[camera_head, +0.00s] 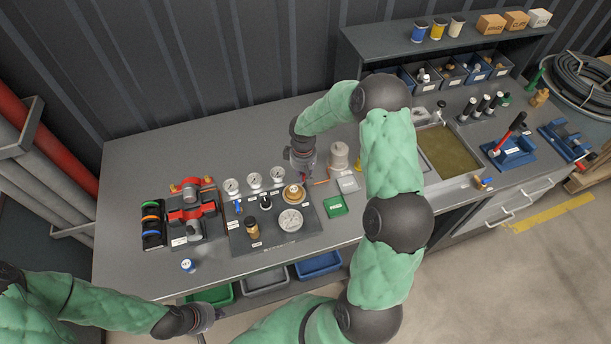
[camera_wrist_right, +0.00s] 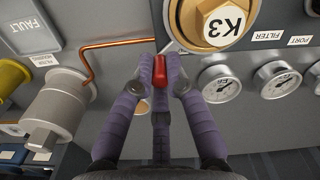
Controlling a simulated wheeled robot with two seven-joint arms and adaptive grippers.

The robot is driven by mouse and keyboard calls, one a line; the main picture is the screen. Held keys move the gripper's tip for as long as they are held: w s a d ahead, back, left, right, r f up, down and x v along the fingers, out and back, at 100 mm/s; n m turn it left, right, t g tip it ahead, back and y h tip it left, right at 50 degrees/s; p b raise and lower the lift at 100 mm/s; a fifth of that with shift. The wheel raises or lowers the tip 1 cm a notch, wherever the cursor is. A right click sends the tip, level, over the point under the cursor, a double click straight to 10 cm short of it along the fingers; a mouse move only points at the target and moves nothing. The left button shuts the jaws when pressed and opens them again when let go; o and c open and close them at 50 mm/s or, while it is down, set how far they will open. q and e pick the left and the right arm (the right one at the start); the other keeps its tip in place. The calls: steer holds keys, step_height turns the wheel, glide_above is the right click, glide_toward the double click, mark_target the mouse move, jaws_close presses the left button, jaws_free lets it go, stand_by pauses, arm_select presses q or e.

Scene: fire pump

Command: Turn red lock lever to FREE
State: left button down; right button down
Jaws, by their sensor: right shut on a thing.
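The red lock lever (camera_wrist_right: 159,70) shows in the right wrist view as a short red grip, close beside the gold hex cap marked K3 (camera_wrist_right: 222,22). My right gripper (camera_wrist_right: 160,92) has its purple fingers shut around the lever. In the head view my right gripper (camera_head: 303,176) is over the right part of the pump panel (camera_head: 262,240), near the gold cap (camera_head: 294,192), and mostly covers the lever there. No FREE marking can be read. My left gripper (camera_head: 212,316) hangs low at the bench's front edge, away from the panel; its fingers are too small to judge.
A copper pipe (camera_wrist_right: 100,48) and a grey cylindrical fitting (camera_wrist_right: 58,105) lie beside my right gripper. Gauges (camera_wrist_right: 220,83) stand on its other side. A red valve assembly (camera_head: 192,212) is left of the panel, a green box (camera_head: 335,206) right of it. The bench's left end is clear.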

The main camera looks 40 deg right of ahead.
steer(key=shift+w+r, duration=0.1)
steer(key=shift+w, duration=0.1)
stand_by(0.4)
steer(key=c, duration=1.5)
jaws_free()
step_height(320, 180, up, 12)
